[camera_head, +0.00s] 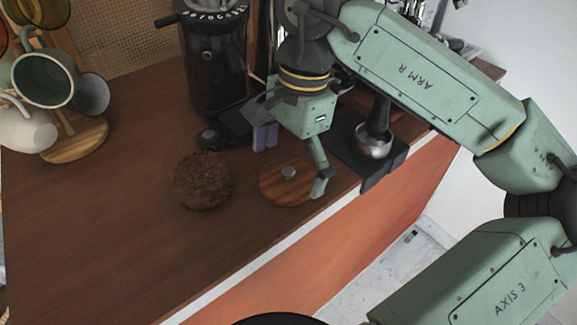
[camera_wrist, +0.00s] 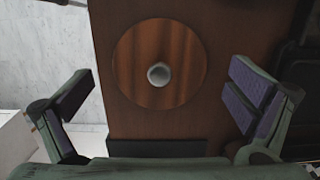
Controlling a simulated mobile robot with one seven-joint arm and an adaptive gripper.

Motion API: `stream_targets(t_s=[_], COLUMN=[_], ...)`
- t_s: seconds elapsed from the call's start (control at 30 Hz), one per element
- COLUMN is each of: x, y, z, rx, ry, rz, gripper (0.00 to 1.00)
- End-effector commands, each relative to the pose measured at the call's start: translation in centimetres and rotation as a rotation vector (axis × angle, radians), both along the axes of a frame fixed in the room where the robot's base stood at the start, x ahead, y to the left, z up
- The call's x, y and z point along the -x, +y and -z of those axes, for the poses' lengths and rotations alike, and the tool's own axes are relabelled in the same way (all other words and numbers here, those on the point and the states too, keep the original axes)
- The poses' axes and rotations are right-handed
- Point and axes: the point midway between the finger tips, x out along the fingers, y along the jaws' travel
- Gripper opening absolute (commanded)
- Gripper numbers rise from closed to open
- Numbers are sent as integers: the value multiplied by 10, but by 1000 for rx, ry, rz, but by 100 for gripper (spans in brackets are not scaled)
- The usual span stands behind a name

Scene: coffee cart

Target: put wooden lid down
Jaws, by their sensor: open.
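The wooden lid (camera_head: 278,190) is a round brown disc with a small metal knob on top. It lies flat on the dark wooden counter near its front edge. In the wrist view the lid (camera_wrist: 133,68) shows whole, with its grey knob (camera_wrist: 159,74) near its middle. My gripper (camera_head: 293,163) is above the counter at the lid, on its far side in the head view. In the wrist view my gripper (camera_wrist: 162,108) has its two purple-padded fingers spread wide, one to each side of the lid, with nothing between the pads.
A brown, rough round heap (camera_head: 202,181) sits left of the lid. A black grinder (camera_head: 216,62) stands behind. A metal tamper (camera_head: 373,142) is on a black stand to the right. A mug tree (camera_head: 72,138) with several mugs stands at the left. The front-left counter is clear.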

Motion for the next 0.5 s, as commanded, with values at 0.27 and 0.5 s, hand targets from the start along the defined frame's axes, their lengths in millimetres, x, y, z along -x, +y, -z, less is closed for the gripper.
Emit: stream_targets(t_s=[0.27,0.5], x=[-6,-8], y=[-7,-13], z=[-58,-99], rx=[0,3], ry=[-1,1], rz=[0,2], gripper=[100,100])
